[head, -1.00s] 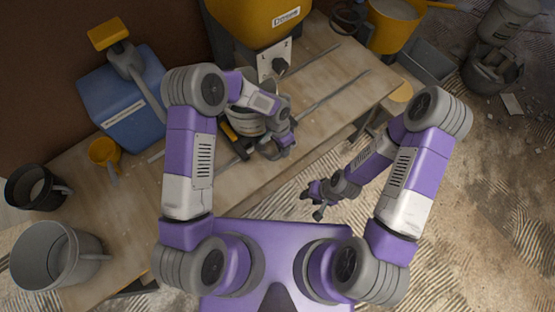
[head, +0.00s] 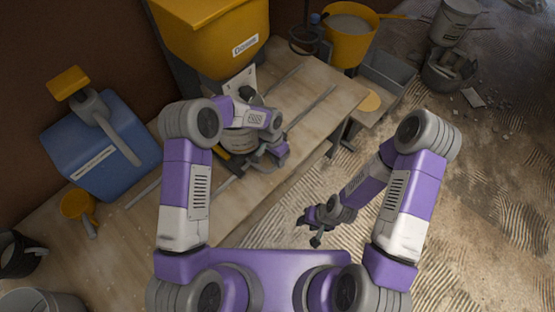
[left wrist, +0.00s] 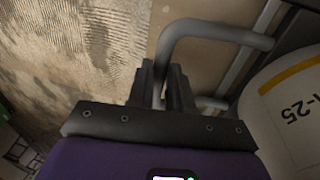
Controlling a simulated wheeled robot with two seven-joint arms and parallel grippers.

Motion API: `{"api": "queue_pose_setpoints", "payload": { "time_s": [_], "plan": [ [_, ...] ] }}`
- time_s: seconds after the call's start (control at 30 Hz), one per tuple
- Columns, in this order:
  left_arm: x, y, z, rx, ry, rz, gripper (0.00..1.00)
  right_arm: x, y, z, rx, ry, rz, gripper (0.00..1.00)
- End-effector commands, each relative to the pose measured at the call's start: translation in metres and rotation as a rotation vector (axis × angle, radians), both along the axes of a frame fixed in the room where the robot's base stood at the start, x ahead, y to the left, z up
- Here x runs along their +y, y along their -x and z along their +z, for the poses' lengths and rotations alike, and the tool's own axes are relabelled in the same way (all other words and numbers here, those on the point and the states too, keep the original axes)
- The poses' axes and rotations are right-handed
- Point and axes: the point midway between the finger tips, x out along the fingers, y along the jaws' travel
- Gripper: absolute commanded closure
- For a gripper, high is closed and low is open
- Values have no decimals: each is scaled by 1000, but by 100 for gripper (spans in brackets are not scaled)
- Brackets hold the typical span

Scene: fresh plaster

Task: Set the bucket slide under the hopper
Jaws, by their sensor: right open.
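The yellow hopper (head: 208,35) stands at the back of the bench, with a grey lower part and a white panel with a dark knob below it. The bucket slide's pale bucket (head: 238,139) is in front of the panel, largely hidden by my left arm. In the left wrist view the bucket (left wrist: 290,120) shows white with a yellow band at the right. My left gripper (left wrist: 162,82) is shut on the slide's grey bar handle (left wrist: 225,33), which passes between its fingers. My right gripper (head: 314,228) is open and empty, beyond the bench's front edge.
Metal rails (head: 310,108) run diagonally along the bench (head: 330,92). A yellow tub (head: 350,38) and a grey trough (head: 388,72) are at the right. The rails right of the slide look clear.

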Motion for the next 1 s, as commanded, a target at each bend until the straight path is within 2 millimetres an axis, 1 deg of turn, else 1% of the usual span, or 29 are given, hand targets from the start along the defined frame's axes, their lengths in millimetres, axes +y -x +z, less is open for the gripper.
{"api": "queue_pose_setpoints", "payload": {
  "time_s": [0.03, 0.13, 0.37, 0.47, 0.57, 0.8, 0.9, 1.0],
  "plan": [
    [0, 0, 0, 1, 0, -1, 72, 0, 0, 0, 0, 0, 0, 57],
    [0, 0, 0, 1, -1, -1, 57, 0, 0, 0, 0, 0, 0, 57],
    [0, 0, 0, -1, -1, -1, 56, 0, 0, 0, 0, 0, 0, 57],
    [1, -1, 3, -1, -1, -1, 56, 0, 0, 1, 0, 0, 0, 57],
    [2, -3, 15, -3, 0, 0, 56, 0, 0, 4, 0, 0, 0, 57],
    [8, -8, 56, -3, 0, -1, 56, 0, 0, 14, 0, 0, 0, 57],
    [10, -9, 67, -1, 0, 0, 56, 0, 0, 16, 0, 0, 0, 57],
    [11, -10, 73, -1, 1, -1, 56, 0, 0, 17, 0, 0, 0, 57]
  ]
}}
